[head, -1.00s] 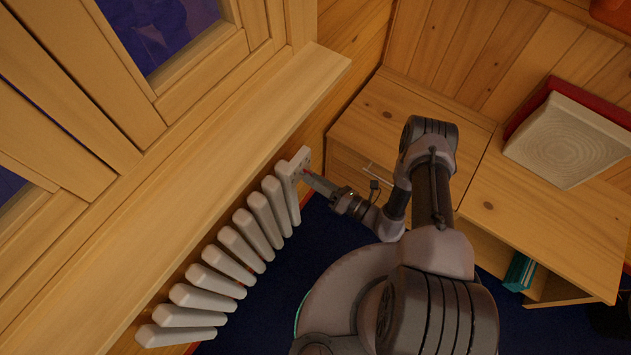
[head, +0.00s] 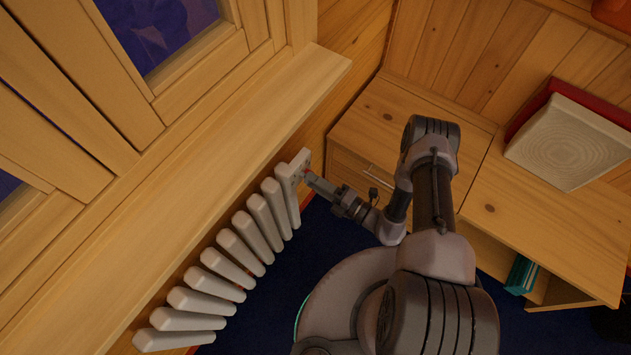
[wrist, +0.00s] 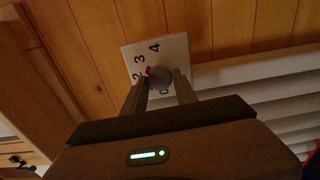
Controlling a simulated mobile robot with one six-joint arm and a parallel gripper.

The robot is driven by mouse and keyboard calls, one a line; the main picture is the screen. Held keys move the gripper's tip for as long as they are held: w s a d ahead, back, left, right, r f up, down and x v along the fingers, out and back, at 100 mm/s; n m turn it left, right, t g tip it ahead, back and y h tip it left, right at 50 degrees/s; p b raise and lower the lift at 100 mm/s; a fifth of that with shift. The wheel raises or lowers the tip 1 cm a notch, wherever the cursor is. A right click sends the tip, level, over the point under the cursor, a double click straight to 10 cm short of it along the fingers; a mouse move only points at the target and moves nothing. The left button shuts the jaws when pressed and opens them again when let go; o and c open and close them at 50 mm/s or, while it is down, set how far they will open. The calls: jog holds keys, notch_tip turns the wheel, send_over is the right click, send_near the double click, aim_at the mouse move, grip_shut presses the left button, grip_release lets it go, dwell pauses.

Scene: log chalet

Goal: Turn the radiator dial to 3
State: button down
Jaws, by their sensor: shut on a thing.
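The radiator dial (wrist: 159,78) is a small grey knob with a red pointer mark, on a white plate (wrist: 176,50) with black numbers. In the wrist view the digits 2, 3 and 4 run up the plate's left side, and a 0 shows low by the fingers. The red mark faces the left side, seemingly between 2 and 3; the exact reading is hard to tell. My gripper (wrist: 162,84) is shut on the dial, one finger on each side. In the head view my gripper (head: 308,178) reaches the plate (head: 295,168) at the radiator's end.
The white radiator (head: 235,245) has several fins below a wooden window sill (head: 200,190). A wooden desk (head: 390,125) with a drawer stands right of the dial. A white patterned box (head: 570,140) and teal books (head: 520,273) are farther right.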

dwell(0.3)
jog(key=c, duration=1)
grip_release()
jog(key=shift+o, duration=0.2)
jog(key=shift+d, duration=0.1)
jog(key=p+v, duration=0.3)
jog(key=v, duration=1.4)
jog(key=shift+s+p, duration=0.25)
jog(key=shift+p, duration=0.1)
jog(key=shift+d, duration=0.1)
